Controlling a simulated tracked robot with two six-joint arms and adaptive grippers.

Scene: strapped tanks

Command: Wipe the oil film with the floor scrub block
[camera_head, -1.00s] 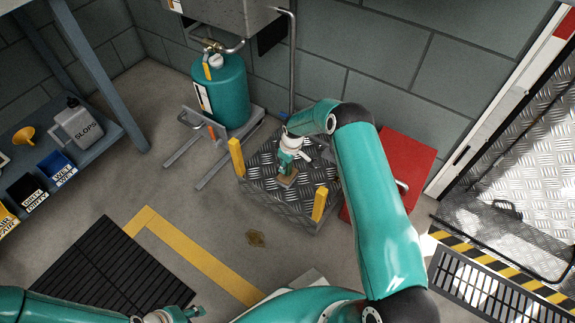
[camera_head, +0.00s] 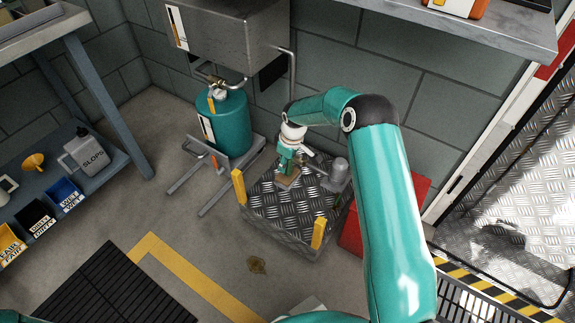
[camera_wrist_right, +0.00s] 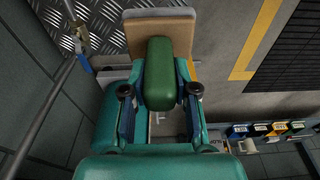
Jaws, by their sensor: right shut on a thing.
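My right gripper (camera_head: 288,166) is shut on the floor scrub block (camera_head: 287,182), which has a tan base and a green handle. The block shows at the back part of the tread-plate platform (camera_head: 280,215); whether it touches the plate I cannot tell. In the right wrist view the green handle (camera_wrist_right: 158,74) sits between the fingers, with the tan base (camera_wrist_right: 160,28) beyond it. A small brown stain (camera_head: 256,264), which looks like the oil film, lies on the concrete floor in front of the platform. My left gripper is out of view.
Yellow posts (camera_head: 239,187) stand at platform corners, and a grey cylinder (camera_head: 336,175) stands at its back right. A teal tank (camera_head: 228,122) stands behind left. A red box (camera_head: 352,232) is partly behind my arm. Floor around the stain is clear; a black mat (camera_head: 105,290) lies left.

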